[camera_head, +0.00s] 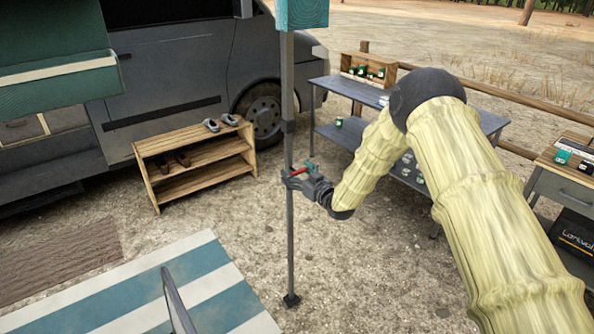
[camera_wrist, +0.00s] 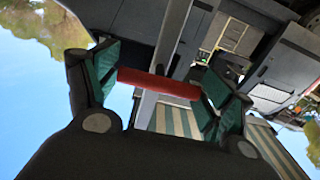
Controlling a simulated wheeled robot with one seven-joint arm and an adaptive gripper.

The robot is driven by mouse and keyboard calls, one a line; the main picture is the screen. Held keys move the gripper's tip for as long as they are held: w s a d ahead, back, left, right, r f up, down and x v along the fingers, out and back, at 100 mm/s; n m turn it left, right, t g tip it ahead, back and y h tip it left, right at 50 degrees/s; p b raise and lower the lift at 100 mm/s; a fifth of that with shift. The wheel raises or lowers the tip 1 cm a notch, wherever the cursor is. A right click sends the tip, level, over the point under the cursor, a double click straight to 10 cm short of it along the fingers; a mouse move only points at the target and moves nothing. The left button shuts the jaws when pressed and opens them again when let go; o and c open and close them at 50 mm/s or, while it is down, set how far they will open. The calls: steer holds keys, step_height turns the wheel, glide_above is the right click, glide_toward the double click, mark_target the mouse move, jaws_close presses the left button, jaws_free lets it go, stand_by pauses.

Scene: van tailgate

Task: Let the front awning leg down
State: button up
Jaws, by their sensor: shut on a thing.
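The front awning leg (camera_head: 290,240) is a slim grey upright pole in the middle of the head view. It runs down from the teal awning corner (camera_head: 301,14) past a dark collar (camera_head: 288,126) to a dark foot (camera_head: 291,299). The foot appears at ground level; exact contact is hard to tell. My gripper (camera_head: 302,172) is at the leg's mid-height. In the wrist view, its green-padded fingers (camera_wrist: 160,83) are shut on the ends of a red handle (camera_wrist: 158,84). The leg (camera_wrist: 172,45) passes behind the handle.
A striped mat (camera_head: 190,285) lies left of the foot. A wooden shoe rack (camera_head: 197,165) stands behind left, before the grey van (camera_head: 175,65). A blue-grey table (camera_head: 345,88) with a wooden crate (camera_head: 368,68) is behind right. A dark bar rises at bottom left. Gravel surrounds the foot's right side.

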step_height(320, 180, down, 4)
steer(key=shift+r+b, duration=0.25)
steer(key=shift+b, duration=0.55)
steer(key=o, duration=1.4)
steer(key=v, duration=1.2)
